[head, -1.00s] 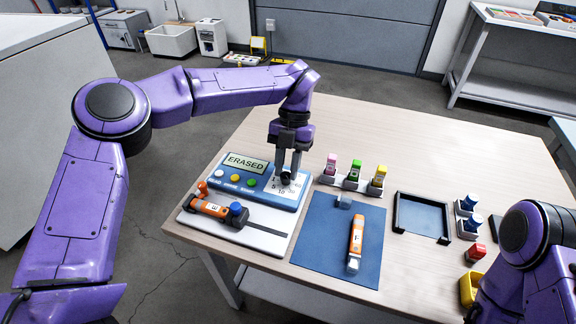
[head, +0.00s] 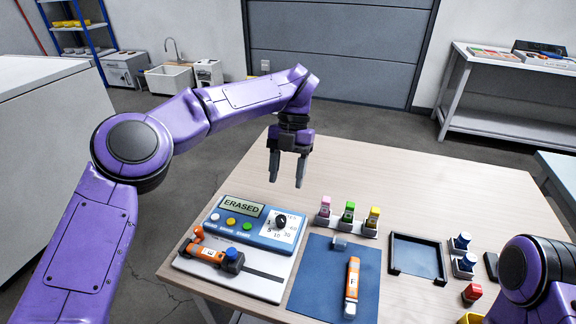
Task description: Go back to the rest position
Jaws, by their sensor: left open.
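My left gripper (head: 287,169) is open and empty. It hangs in the air above the table (head: 420,180), behind and above the blue device (head: 262,240), touching nothing. The device has a display reading "ERASED", white, yellow and green buttons, and a dial with a black knob (head: 281,221). My right arm (head: 530,282) shows only in part at the lower right; its gripper is out of view.
An orange sensor (head: 206,251) lies on the white board in front of the device. Another orange sensor (head: 352,280) lies on the blue mat (head: 318,283). Pink, green and yellow bottles (head: 349,211) stand in a rack. A black-framed tray (head: 417,258) is empty.

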